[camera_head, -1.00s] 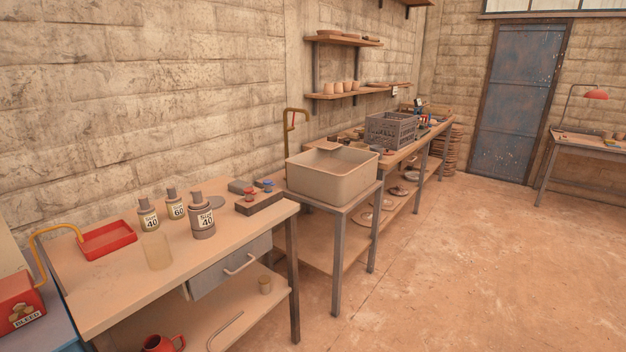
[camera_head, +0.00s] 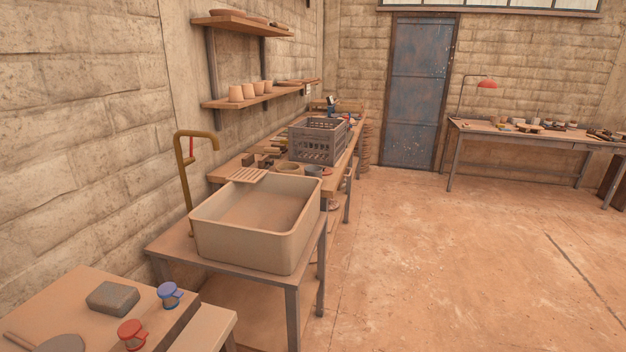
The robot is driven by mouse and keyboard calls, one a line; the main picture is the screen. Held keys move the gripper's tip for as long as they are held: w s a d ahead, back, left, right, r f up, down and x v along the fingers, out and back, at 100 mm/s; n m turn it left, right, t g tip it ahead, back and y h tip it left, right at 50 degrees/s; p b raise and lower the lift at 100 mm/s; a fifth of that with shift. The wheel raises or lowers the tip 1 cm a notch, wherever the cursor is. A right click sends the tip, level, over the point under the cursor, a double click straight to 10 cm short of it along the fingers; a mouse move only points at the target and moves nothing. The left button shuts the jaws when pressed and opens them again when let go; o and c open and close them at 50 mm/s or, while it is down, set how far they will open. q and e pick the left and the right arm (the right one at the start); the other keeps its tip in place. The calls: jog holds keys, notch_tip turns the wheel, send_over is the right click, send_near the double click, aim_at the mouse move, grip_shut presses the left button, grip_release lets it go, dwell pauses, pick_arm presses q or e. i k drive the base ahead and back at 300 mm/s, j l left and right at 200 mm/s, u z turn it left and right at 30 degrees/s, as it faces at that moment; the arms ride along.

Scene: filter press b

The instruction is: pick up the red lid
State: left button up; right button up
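A small jar with a red lid (camera_head: 131,329) stands near the bottom left, on the wooden bench (camera_head: 55,300). A similar jar with a blue lid (camera_head: 169,289) stands just behind it and to the right. Neither of my grippers shows in the view.
A grey block (camera_head: 113,298) lies beside the jars, and part of a grey disc (camera_head: 61,343) shows at the bottom edge. A large basin (camera_head: 262,245) stands on a table beyond, under a brass tap (camera_head: 186,175). Open floor (camera_head: 450,260) lies to the right.

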aim_at(326, 171)
jog(key=i+l+u, duration=0.45)
jog(key=i+l, duration=0.2)
jog(key=i+l+u, duration=0.2)
jog(key=i+l, duration=0.15)
jog(key=i+l+u, duration=0.2)
jog(key=l, duration=0.3)
jog(key=i+l+u, duration=0.25)
jog(key=l, duration=0.25)
jog(key=i+l+u, duration=0.2)
jog(key=l, duration=0.35)
jog(key=i+l+u, duration=0.25)
jog(key=l, duration=0.35)
jog(key=i+l+u, duration=0.2)
jog(key=l, duration=0.35)
jog(key=k, duration=0.05)
